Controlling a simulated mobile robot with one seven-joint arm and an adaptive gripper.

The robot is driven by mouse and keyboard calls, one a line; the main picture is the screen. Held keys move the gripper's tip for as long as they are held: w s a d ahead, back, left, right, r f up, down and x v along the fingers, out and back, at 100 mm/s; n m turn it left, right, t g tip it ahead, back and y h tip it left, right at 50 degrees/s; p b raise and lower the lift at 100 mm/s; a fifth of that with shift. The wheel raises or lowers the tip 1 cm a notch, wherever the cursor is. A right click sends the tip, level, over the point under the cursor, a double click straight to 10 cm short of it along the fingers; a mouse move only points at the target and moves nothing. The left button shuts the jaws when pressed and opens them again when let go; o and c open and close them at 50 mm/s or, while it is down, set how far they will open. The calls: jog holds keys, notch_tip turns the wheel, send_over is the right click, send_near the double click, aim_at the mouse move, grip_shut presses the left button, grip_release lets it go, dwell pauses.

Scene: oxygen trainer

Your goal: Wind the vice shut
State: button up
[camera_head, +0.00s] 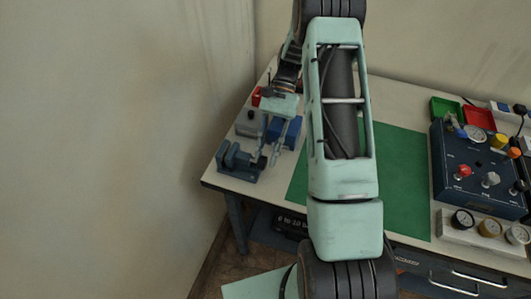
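A blue-grey vice (238,161) stands near the left front corner of the bench. The gap between the jaws is also hard to make out at this size.
A green mat (402,190) covers the middle of the bench. At right are a blue control panel (463,155), gauges on a pale block (478,231), and green (442,107) and red (480,116) trays. A wall is close at left.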

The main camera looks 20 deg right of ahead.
jog(key=shift+w+a, duration=0.1)
jog(key=shift+w, duration=0.05)
jog(key=shift+w+r, duration=0.2)
jog(key=shift+r, duration=0.05)
jog(key=v, duration=1.1)
jog(key=shift+d, duration=0.25)
jog(key=shift+r+b, duration=0.1)
jog(key=shift+b, duration=0.3)
